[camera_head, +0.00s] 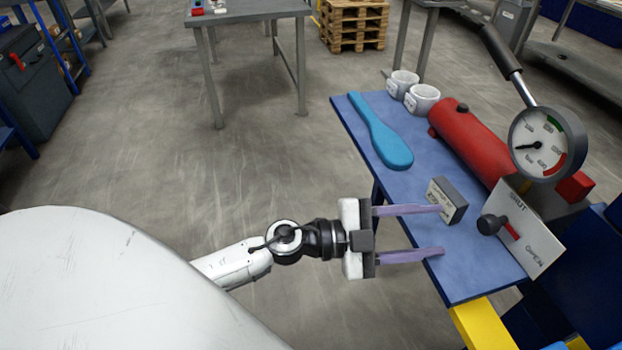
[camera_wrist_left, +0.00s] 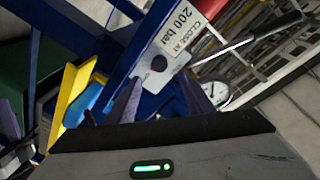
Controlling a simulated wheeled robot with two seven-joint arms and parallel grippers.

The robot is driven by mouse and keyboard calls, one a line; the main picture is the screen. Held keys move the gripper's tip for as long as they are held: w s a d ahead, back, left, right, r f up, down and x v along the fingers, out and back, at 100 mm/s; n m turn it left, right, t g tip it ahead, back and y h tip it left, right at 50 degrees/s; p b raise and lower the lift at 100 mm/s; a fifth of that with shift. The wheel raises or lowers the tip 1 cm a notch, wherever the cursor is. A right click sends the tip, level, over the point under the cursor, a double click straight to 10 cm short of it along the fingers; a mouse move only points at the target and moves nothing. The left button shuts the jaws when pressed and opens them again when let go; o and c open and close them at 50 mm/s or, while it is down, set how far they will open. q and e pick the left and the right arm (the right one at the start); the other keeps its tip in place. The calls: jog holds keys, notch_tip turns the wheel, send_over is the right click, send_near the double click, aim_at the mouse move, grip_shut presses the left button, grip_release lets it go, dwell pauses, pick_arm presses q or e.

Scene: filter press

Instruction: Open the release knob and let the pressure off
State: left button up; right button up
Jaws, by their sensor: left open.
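The release knob (camera_head: 490,225) is black with a red pointer, on a pale tilted plate (camera_head: 537,248) marked SHUT and OPEN. The black knob (camera_wrist_left: 158,63) also shows in the left wrist view, ahead of my fingers. The round gauge (camera_head: 545,143) stands behind the plate; its needle points left, and its numbers are too small to read. My left gripper (camera_head: 441,230) is open and empty over the blue bench top, left of the knob and apart from it. The gauge (camera_wrist_left: 216,93) appears beside a finger in the wrist view. My right gripper is not in view.
A small label block (camera_head: 447,201) stands beside my upper finger. A red cylinder (camera_head: 470,142), a blue paddle-shaped object (camera_head: 382,134) and two white mugs (camera_head: 423,98) are on the blue bench (camera_head: 450,280). A long pump lever (camera_head: 502,52) rises behind the gauge. Open floor lies left.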

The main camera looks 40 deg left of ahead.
pick_arm(q)
jog(key=a+r+n+t+y, duration=0.2)
jog(key=a+n+t+y, duration=0.3)
jog(key=a+n+y, duration=0.75)
jog(key=s+a+f+n+g+y, duration=0.2)
jog(key=s+a+f+n+g, duration=0.2)
jog(key=s+f+g, duration=0.3)
notch_tip(320, 180, down, 5)
jog(key=s, duration=0.3)
jog(key=shift+a+g+y, duration=0.35)
jog(key=shift+g, duration=0.05)
jog(key=shift+w+f, duration=0.1)
jog(key=s+d+f+h, duration=0.2)
jog(key=s+d+f, duration=0.2)
jog(key=f, duration=0.4)
jog(key=s+d+f+g+h, duration=0.1)
jog(key=s+d+f+h, duration=0.1)
jog(key=s+d+f, duration=0.3)
notch_tip(320, 180, down, 3)
jog(key=shift+s+d+f+h, duration=0.1)
jog(key=shift+s+d+h, duration=0.2)
jog(key=shift+d, duration=0.2)
jog(key=shift+m, duration=0.25)
